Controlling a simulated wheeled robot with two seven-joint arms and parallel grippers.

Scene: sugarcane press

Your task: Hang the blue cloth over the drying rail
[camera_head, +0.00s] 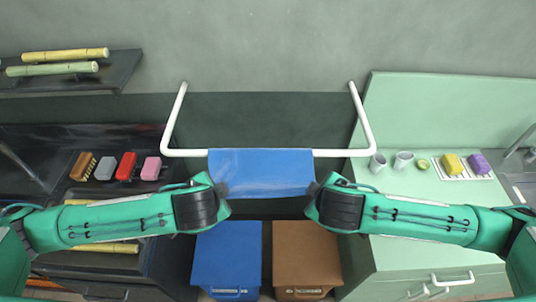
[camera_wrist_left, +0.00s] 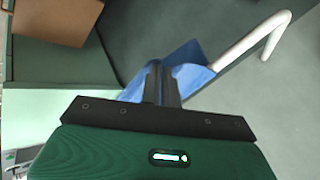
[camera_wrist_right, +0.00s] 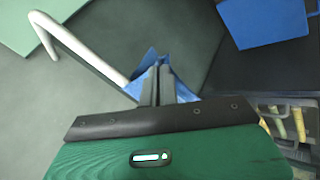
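The blue cloth (camera_head: 262,172) covers the middle of the white drying rail (camera_head: 186,153) in the head view, its far edge at the bar and the rest spread toward me. My left gripper (camera_head: 222,190) is at its near left corner and my right gripper (camera_head: 314,188) at its near right corner. In the left wrist view the fingers (camera_wrist_left: 162,82) are shut with the cloth (camera_wrist_left: 192,56) around them. In the right wrist view the fingers (camera_wrist_right: 157,85) are likewise shut on the cloth (camera_wrist_right: 150,58). How much cloth hangs behind the bar is hidden.
A blue bin (camera_head: 228,255) and a brown bin (camera_head: 306,255) stand below the cloth. Left, a dark counter holds several sponges or brushes (camera_head: 126,166), with cane pieces (camera_head: 66,55) on a shelf. Right, a green counter (camera_head: 400,250) holds cups (camera_head: 402,160) and sponges (camera_head: 453,164).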

